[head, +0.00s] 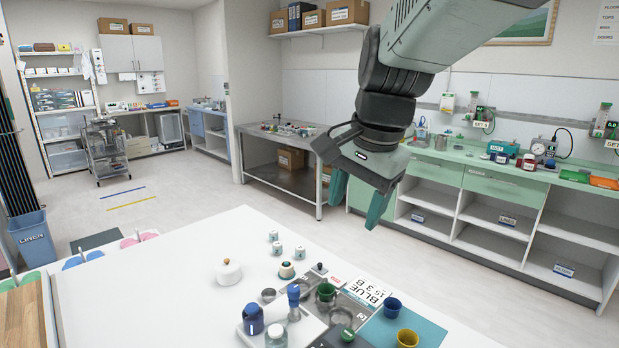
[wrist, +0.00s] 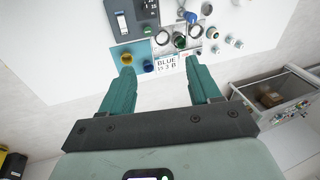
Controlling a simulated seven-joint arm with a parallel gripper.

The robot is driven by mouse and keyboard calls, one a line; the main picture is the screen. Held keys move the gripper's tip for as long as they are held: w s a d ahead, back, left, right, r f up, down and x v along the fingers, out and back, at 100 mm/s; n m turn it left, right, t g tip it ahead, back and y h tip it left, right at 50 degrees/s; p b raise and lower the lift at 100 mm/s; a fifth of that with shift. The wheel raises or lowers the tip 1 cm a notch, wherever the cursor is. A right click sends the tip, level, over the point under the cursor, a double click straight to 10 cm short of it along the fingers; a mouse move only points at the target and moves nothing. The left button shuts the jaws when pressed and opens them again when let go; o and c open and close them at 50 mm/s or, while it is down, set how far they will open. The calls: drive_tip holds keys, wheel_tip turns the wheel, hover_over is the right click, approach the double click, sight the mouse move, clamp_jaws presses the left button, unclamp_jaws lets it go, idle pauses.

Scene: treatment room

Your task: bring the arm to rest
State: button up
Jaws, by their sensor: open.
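My gripper (head: 358,198) hangs in the air at the upper right of the head view, its two green fingers apart. It is above and beyond the white table (head: 150,290), clear of everything on it. In the wrist view my gripper (wrist: 163,84) shows both fingers spread with nothing between them. Beyond the fingertips lie a sign reading BLUE (wrist: 166,64) and small cups on the table. The same sign (head: 368,292) lies near the table's right side in the head view.
A green-topped counter (head: 480,166) runs along the back wall. The table's left part is bare.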

drive_tip(key=s+d+n+t+h, duration=0.1)
drive_tip(key=s+d+n, duration=0.3)
drive_tip(key=s, duration=1.5)
drive_tip(key=n+t, duration=0.1)
drive_tip(key=n, duration=0.3)
drive_tip(key=shift+f+n+t+h, duration=0.2)
drive_tip(key=shift+n+t+h, duration=0.1)
drive_tip(key=shift+t, duration=0.1)
